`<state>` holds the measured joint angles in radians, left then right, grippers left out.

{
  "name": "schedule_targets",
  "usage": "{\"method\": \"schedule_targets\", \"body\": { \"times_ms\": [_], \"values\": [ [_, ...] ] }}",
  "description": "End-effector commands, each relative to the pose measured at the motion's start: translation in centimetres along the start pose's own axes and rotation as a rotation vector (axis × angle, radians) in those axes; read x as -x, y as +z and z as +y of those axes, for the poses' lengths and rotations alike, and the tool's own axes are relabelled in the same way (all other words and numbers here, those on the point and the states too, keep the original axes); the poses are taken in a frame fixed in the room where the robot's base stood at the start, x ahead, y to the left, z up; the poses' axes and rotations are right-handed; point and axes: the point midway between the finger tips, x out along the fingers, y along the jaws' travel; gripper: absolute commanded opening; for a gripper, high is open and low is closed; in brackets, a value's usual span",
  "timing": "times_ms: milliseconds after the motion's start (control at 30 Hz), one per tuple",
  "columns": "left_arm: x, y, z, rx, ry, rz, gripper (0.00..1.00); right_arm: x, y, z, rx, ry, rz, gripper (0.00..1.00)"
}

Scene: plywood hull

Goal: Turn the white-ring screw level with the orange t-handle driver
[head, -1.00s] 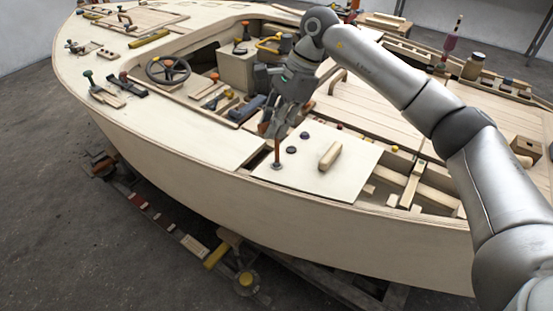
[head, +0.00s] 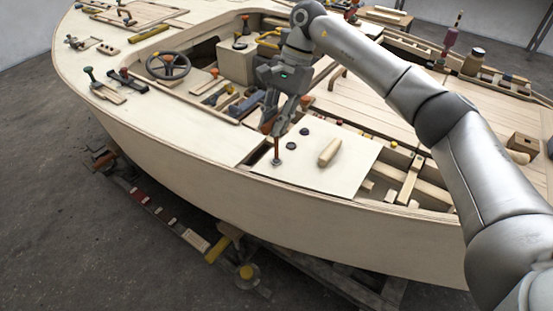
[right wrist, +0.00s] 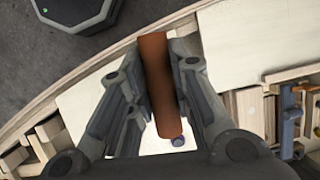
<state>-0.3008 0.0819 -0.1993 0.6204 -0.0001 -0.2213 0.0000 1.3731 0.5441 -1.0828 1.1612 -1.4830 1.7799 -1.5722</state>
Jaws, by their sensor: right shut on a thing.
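My right gripper (head: 272,125) is shut on the orange handle of the t-handle driver (head: 277,148), low over the pale panel. In the right wrist view the orange handle (right wrist: 160,85) lies between the two fingers. The driver's shaft stands upright, and its lower end meets the panel in a dark round spot. Two dark round screw heads, one nearer (head: 290,146) and one farther (head: 304,131), sit to its right. I cannot make out a white ring; the screw under the driver is hidden. My left gripper does not show.
A pale wooden block (head: 330,152) lies on the panel (head: 340,178) to the right. Open framed bays (head: 408,180) lie beyond the panel's right edge. A steering wheel (head: 168,66) and several loose tools are on the deck at left.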

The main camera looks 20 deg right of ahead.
Motion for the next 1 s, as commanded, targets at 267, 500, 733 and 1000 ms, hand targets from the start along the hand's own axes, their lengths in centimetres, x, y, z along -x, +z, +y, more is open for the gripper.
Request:
{"method": "schedule_targets", "body": {
  "times_ms": [267, 500, 733, 1000],
  "values": [
    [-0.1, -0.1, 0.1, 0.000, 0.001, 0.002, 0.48, -0.1, -0.1, 0.0, -0.001, -0.001, 0.000, 0.00],
    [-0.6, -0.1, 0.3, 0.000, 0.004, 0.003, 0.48, -0.8, -0.3, 0.1, -0.001, 0.000, 0.000, 0.00],
    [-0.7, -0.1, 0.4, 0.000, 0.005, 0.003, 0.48, -0.9, -0.4, 0.1, -0.001, 0.000, 0.000, 0.00],
    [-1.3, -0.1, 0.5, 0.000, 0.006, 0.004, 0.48, -1.0, -0.5, 0.0, -0.169, -0.072, 0.017, 0.00]
  ]
}}
